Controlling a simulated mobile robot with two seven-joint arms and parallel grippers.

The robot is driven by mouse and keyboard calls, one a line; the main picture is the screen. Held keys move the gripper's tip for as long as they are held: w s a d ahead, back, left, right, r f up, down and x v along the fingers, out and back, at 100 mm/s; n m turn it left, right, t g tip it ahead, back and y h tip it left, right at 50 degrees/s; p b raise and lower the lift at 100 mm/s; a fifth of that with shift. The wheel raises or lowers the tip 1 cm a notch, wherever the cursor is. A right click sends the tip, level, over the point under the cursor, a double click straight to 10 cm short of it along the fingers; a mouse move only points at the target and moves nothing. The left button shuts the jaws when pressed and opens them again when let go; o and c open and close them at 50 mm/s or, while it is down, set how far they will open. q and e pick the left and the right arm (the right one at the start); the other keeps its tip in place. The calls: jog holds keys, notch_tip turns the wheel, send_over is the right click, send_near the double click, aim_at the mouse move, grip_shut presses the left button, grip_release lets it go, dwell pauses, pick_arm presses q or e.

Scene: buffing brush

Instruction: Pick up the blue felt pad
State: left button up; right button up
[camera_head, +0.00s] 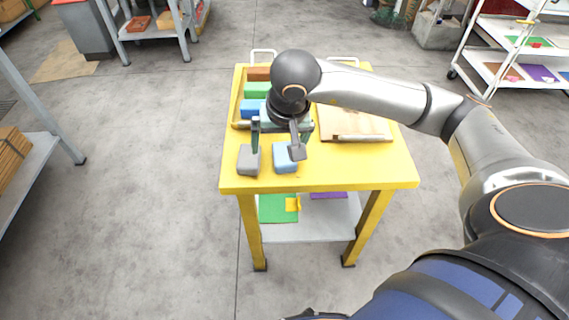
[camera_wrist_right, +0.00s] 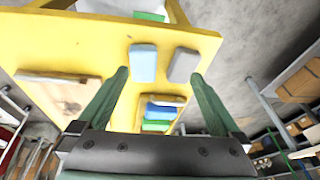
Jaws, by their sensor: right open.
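A light blue pad (camera_head: 285,158), which looks like the felt pad, lies near the front edge of the yellow cart top (camera_head: 335,178). A grey pad (camera_head: 248,160) lies just left of it. My right gripper (camera_head: 276,149) is open and empty above the cart, its fingers pointing down near the two pads. In the right wrist view the light blue pad (camera_wrist_right: 144,63) and the grey pad (camera_wrist_right: 184,65) both show between and beyond the fingertips (camera_wrist_right: 159,76). I cannot tell the exact height. My left gripper is not in view.
Behind my right gripper lie a darker blue block (camera_head: 252,108), a green block (camera_head: 257,90) and a brown block (camera_head: 259,74). A wooden board (camera_head: 355,122) with a bar along its front edge lies on the right. The cart's front right corner is clear.

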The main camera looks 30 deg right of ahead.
jog(key=w+d+h, duration=0.1)
jog(key=d, duration=0.2)
jog(key=b, duration=0.1)
send_over(284, 154)
jog(key=s, duration=0.2)
jog(key=f, duration=0.3)
jog(key=a+f, duration=0.1)
jog(key=shift+s+f, duration=0.1)
jog(key=shift+f, duration=0.3)
jog(key=shift+d+f, duration=0.1)
jog(key=shift+f, duration=0.4)
jog(key=shift+t, duration=0.3)
jog(key=b+x, duration=0.1)
jog(key=x, duration=0.4)
jog(key=shift+c, duration=0.2)
jog(key=c, duration=1.4)
